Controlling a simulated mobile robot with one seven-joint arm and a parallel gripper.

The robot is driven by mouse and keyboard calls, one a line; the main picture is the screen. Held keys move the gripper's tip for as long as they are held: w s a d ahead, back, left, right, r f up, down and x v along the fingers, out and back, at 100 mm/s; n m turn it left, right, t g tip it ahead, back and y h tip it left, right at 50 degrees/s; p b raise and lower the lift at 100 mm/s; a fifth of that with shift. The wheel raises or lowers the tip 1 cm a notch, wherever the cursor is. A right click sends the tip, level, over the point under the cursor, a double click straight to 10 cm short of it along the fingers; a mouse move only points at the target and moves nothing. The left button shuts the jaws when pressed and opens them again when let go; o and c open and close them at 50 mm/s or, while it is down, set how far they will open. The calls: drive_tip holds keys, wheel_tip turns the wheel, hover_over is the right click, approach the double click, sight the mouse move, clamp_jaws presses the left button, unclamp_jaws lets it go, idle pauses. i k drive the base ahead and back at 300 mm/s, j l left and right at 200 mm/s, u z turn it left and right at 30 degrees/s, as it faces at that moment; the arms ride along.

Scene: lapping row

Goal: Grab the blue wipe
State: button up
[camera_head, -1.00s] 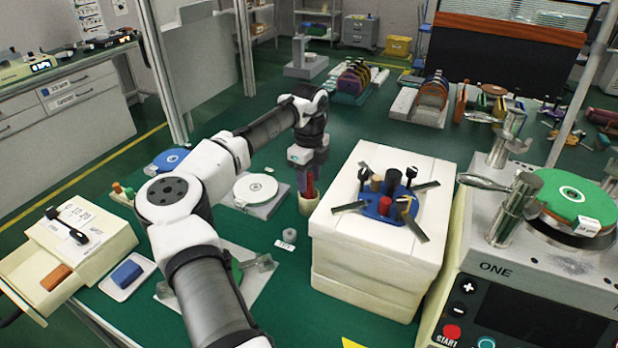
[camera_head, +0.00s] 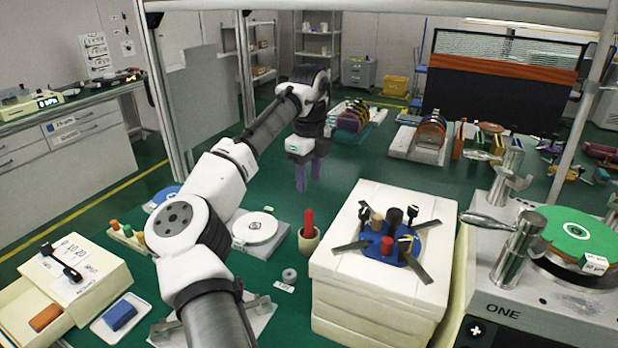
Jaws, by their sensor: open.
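A small blue folded block (camera_head: 120,315), which looks like the blue wipe, lies on a white tray (camera_head: 102,328) at the lower left. A second blue thing, a flat blue base (camera_head: 376,249) holding several tools, sits on the white box at centre right; I cannot tell if it is cloth. My gripper (camera_head: 309,175) is open and empty, with purple fingers pointing down above the green bench. It is well behind both blue things and touches neither.
A pot (camera_head: 308,243) holds a red stick below my gripper. A white box (camera_head: 350,290) stands right of it, then a machine (camera_head: 500,290). A cream case (camera_head: 75,270) and orange block (camera_head: 45,317) are left of the tray. A white disc plate (camera_head: 257,228) stands nearby.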

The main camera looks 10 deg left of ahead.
sight(122, 312)
drive_tip(key=u, duration=1.5)
